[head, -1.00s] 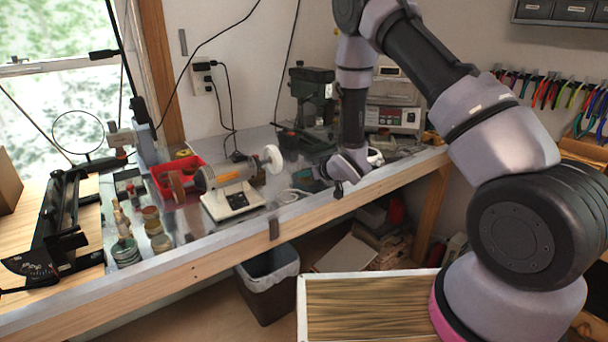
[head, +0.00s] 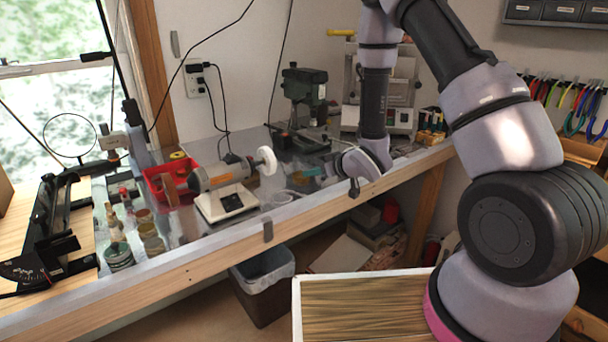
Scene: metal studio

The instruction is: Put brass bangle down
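My gripper (head: 342,164) is at the end of my arm, low over the front part of the metal-topped workbench (head: 232,228), right of the bench grinder. The wrist largely hides its fingers, so I cannot tell whether they are open or shut. I cannot make out the brass bangle; it may be hidden by the gripper or too small to see.
The bench grinder (head: 226,190) with a white buffing wheel and a red tray (head: 160,184) stand left of the gripper. Small jars (head: 151,240) stand farther left. A drill press (head: 302,104) stands behind. A bin (head: 264,284) sits below the bench.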

